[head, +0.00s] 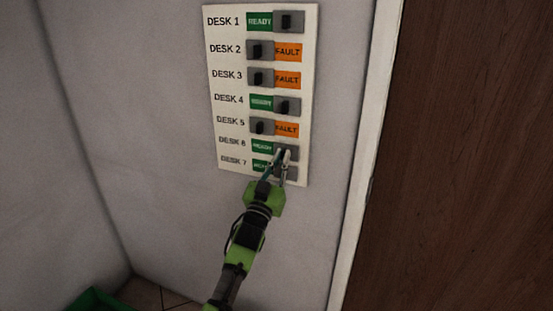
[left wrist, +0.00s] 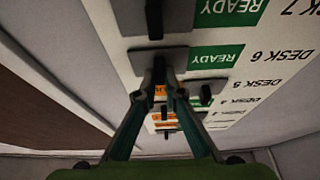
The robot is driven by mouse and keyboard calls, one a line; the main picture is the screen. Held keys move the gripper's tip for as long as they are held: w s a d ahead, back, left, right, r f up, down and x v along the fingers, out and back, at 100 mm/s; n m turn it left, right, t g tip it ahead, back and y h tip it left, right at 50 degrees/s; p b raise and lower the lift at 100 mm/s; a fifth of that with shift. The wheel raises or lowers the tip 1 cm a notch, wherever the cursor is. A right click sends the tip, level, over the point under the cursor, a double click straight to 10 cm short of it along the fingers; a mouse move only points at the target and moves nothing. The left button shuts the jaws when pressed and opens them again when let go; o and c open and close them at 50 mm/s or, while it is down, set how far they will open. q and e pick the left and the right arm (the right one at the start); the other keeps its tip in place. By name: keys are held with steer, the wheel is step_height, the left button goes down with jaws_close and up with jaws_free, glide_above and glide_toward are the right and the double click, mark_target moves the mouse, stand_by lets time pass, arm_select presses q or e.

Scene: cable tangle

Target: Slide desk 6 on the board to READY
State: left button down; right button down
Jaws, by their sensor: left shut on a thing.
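The white board (head: 310,95) hangs on the wall with rows for desks 1 to 7. In the desk 6 row, the grey slider (head: 293,149) sits at the right and the green READY label (head: 262,147) shows to its left. My left gripper (head: 282,154) reaches up from below to this slider. In the left wrist view, which shows the board upside down, the fingers (left wrist: 161,72) are shut on the black knob of the desk 6 slider (left wrist: 140,60). The green READY label (left wrist: 215,57) is uncovered beside it. My right gripper is not in view.
Desks 1, 4 and 7 show READY; desks 2, 3 and 5 show orange FAULT (head: 287,129). The desk 7 slider (head: 291,173) lies close below my fingers. A brown door (head: 465,150) stands at the right. A green container (head: 97,299) is at the lower left.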

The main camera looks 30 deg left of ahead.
arm_select(q)
steer(key=c, duration=2.1)
jaws_free()
steer(key=shift+d, duration=0.3)
steer(key=shift+c, duration=0.2)
steer(key=shift+f, duration=0.1)
steer(key=v, duration=1.2)
